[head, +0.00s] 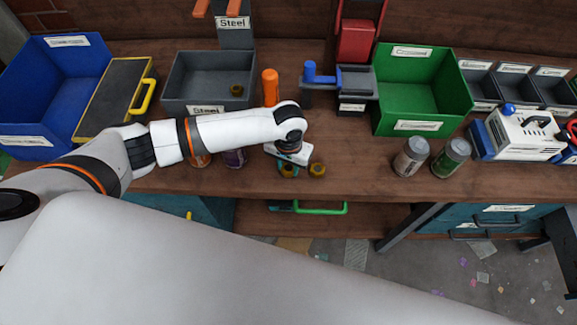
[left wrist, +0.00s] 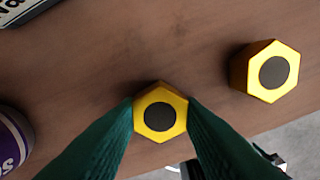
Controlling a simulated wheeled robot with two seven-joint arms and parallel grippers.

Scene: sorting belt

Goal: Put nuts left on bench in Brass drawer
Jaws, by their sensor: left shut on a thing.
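My left gripper (head: 289,165) is low over the front edge of the bench (head: 350,185), shut on a brass-coloured hex nut (left wrist: 160,112). In the left wrist view its dark green fingers press on two sides of this nut, which appears to be at bench level. A second brass nut (head: 317,170) stands free on the bench just to the right; it also shows in the left wrist view (left wrist: 268,72). I cannot read a Brass label on any drawer. My right gripper is out of view.
A grey bin labelled Steel (head: 182,85) holds one nut (head: 236,90). A blue bin (head: 30,90) and green bin (head: 425,85) stand farther out. Two cans (head: 411,156) (head: 451,158) stand right. A purple can (head: 235,158) is close left of the gripper.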

